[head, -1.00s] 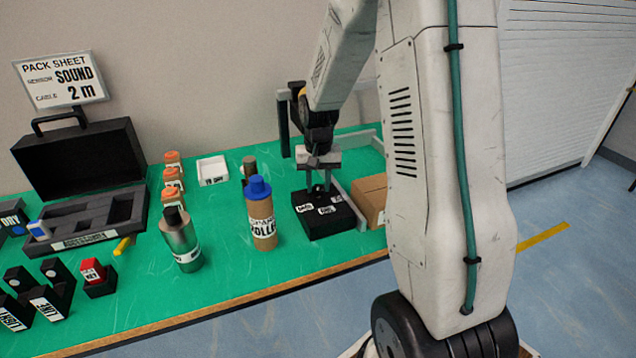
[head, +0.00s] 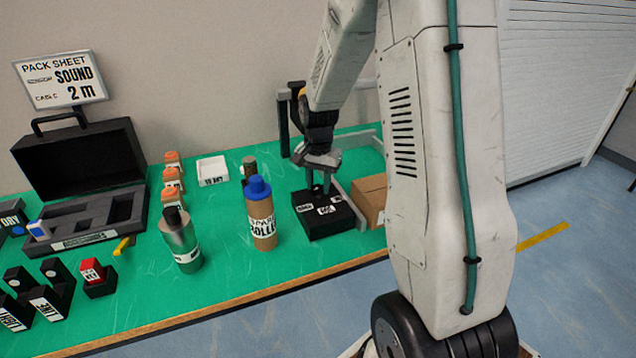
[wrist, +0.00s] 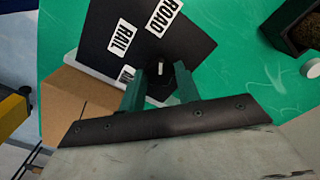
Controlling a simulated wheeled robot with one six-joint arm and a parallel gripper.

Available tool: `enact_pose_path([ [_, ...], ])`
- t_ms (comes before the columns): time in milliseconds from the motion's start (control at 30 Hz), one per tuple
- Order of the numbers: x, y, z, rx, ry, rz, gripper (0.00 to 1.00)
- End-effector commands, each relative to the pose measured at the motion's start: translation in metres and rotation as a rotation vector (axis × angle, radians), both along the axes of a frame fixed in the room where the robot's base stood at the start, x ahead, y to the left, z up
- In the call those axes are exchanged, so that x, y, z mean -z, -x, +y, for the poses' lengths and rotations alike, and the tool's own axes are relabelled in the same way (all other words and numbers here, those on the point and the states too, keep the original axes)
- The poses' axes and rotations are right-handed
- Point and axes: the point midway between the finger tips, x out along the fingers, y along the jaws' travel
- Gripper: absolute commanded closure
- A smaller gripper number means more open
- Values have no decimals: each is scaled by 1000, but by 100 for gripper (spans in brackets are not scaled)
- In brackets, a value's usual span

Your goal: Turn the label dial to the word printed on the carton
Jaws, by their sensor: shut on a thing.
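The label dial is a black box (head: 330,222) with white word labels on top, under my gripper (head: 319,187) in the head view. In the wrist view the box (wrist: 110,45) shows the labels RAIL (wrist: 123,35) and ROAD (wrist: 165,16), and a third label partly hidden. My gripper (wrist: 159,88) is shut on the dial's knob (wrist: 153,67), between its green fingers; a pale mark shows on the knob. The brown carton (head: 369,197) stands right of the box, and in the wrist view the carton (wrist: 75,108) is at the left. Its printed word is not visible.
A blue-capped brown bottle (head: 261,220) and a steel canister (head: 181,242) stand left of the box. A grey rail (head: 352,206) runs between the box and carton. An open black case (head: 80,158), a white tray (head: 212,170) and a pack sheet (head: 62,80) are farther left.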

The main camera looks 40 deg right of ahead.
Motion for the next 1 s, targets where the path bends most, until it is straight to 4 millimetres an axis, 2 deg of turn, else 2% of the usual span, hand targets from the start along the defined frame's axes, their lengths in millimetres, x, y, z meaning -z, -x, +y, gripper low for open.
enact_pose_path([
  [233,-1,-1,0,1,1,-4,90],
  [267,-1,-2,0,1,1,-4,65],
  [333,-1,-1,0,1,1,-4,46],
  [667,-3,-1,0,0,0,-2,46],
  [767,-14,-1,0,0,2,-5,46],
  [1000,-56,-1,0,0,2,-6,46],
])
